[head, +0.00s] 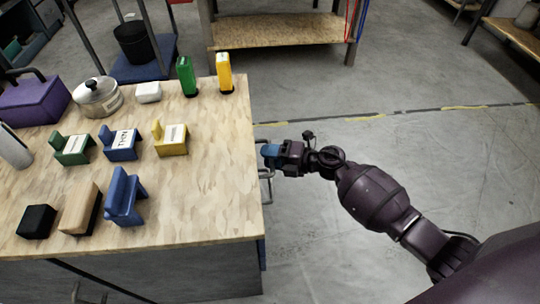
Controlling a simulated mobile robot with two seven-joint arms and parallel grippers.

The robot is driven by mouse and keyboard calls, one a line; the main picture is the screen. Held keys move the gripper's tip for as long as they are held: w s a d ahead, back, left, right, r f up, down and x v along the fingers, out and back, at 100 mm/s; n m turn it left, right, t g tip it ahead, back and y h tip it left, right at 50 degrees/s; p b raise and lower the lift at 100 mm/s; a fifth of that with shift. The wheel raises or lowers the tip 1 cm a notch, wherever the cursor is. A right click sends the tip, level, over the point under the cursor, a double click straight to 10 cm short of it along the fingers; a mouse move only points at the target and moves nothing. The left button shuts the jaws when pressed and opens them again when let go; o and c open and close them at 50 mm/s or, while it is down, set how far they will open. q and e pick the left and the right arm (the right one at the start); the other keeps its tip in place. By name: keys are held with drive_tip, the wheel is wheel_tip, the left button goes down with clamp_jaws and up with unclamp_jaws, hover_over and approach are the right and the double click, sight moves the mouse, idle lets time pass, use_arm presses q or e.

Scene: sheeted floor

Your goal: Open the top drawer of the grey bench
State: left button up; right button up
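The bench (225,180) has a pale wooden top with grey sides below. It fills the left of the head view. A metal handle (268,174) sticks out from its right side, just below the top's edge; the drawer front behind it is hidden by the top. My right gripper (266,155), with blue fingertips, is at this right edge, close to the handle. I cannot tell whether it touches the handle or whether its fingers are apart. My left gripper is not in view.
Several blue, green and yellow holders (122,145), a pot (98,97), a purple toolbox (33,100) and upright green (186,75) and yellow (225,72) items stand on the bench. A wooden-topped table (280,30) stands behind. The floor right of the bench is clear.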

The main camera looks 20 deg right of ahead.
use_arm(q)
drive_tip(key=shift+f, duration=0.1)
use_arm(e)
clamp_jaws()
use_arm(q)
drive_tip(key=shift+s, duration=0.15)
